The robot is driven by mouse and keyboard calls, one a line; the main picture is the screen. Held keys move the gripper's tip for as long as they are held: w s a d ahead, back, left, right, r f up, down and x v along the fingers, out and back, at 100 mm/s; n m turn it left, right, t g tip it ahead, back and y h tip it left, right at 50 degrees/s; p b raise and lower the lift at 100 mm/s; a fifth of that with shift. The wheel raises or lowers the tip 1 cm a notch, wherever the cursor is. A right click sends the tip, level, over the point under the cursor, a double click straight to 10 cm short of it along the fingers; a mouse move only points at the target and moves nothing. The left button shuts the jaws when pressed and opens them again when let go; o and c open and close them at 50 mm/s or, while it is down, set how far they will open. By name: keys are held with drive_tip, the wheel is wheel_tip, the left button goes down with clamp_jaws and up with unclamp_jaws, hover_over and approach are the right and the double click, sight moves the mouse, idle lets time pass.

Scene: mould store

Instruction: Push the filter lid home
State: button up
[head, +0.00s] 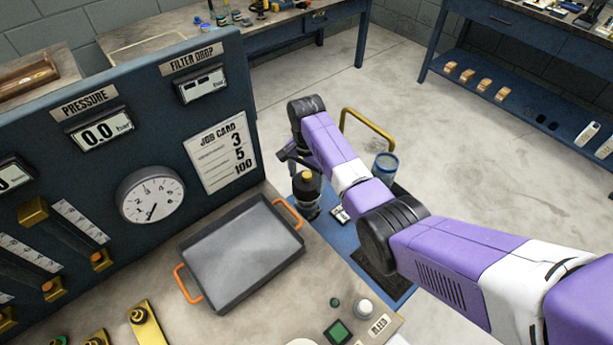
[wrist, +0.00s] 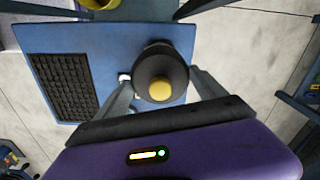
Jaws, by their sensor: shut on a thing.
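The filter lid (wrist: 148,96) is round and black with a yellow knob in the middle, seen from above in the wrist view. In the head view the black lid with its yellow top (head: 307,182) sits upright at the top of a dark filter body (head: 306,209) on a blue board (head: 340,232). My gripper (wrist: 161,76) has one finger on each side of the lid and is shut on it. The fingers are partly hidden behind my arm in the head view. Whether the lid is seated on the body cannot be told.
A clear cup with a blue rim (head: 386,164) stands right of the filter, near a yellow bar (head: 366,124). A black grid (wrist: 62,87) lies on the board. A grey tray with orange handles (head: 240,255) is to the left, before the gauge panel (head: 212,112).

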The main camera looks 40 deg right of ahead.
drive_tip(key=shift+f+b, duration=1.1)
drive_tip(key=shift+f, duration=0.55)
drive_tip(key=shift+f+b, duration=0.3)
drive_tip(key=shift+f, duration=0.1)
drive_tip(key=shift+f+b, duration=0.55)
drive_tip(key=shift+f, duration=0.6)
idle(1.6)
drive_tip(key=o, duration=1.6)
drive_tip(key=shift+c, duration=0.2)
wheel_tip(320, 180, up, 8)
drive_tip(key=shift+f, duration=0.1)
